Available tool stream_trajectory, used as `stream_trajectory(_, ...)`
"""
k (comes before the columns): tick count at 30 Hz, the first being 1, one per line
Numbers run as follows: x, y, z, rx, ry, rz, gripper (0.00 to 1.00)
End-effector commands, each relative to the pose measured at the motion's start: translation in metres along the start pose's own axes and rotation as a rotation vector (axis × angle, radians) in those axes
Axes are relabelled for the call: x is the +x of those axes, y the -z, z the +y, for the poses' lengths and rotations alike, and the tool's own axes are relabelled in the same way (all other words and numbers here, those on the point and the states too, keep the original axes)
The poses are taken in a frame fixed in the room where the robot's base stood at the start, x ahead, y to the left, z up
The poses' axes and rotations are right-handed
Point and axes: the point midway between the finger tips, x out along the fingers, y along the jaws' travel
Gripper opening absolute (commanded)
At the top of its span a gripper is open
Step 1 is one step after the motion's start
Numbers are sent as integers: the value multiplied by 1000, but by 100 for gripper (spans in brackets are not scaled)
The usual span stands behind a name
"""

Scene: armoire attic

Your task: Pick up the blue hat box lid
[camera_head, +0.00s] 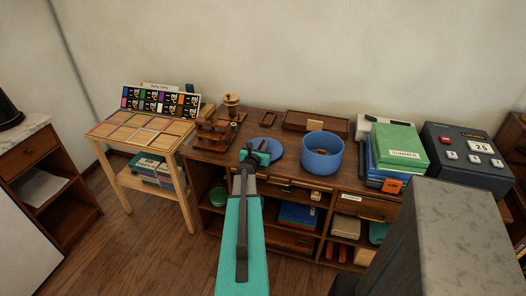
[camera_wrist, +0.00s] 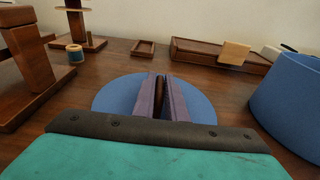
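The blue hat box lid (camera_head: 268,144) is a flat blue disc at the middle of the wooden cabinet top, and it shows in the wrist view (camera_wrist: 112,96). A dark brown upright piece, seemingly its knob (camera_wrist: 160,92), stands at its centre. My gripper (camera_head: 255,156) is over the lid. In the wrist view its two purple fingers (camera_wrist: 161,98) stand close on either side of the brown piece, with no clear gap. The lid looks level, at or just above the wood. Its near part is hidden by my gripper.
A round blue open box (camera_head: 322,158) stands right of the lid. A wooden stepped stand (camera_head: 213,135) and a thread spool (camera_wrist: 75,54) are to the left. A wooden tray (camera_head: 315,124) lies behind. Books with a green box (camera_head: 399,145) stand further right.

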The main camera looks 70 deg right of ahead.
Motion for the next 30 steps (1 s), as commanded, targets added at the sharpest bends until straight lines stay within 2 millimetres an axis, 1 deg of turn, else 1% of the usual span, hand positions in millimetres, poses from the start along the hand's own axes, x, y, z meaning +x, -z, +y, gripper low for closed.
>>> stream_trajectory(1,0,0,0,0,0,0,3)
stream_trajectory(2,0,0,0,0,0,0,0)
stream_trajectory(11,0,0,0,0,0,0,0)
stream_trajectory(17,-1,-6,0,0,0,-1,0)
stream_trajectory(23,-4,-23,0,1,0,-2,0)
stream_trajectory(26,-6,-36,0,2,0,-3,0)
stream_trajectory(30,-10,-60,0,1,-1,-3,0)
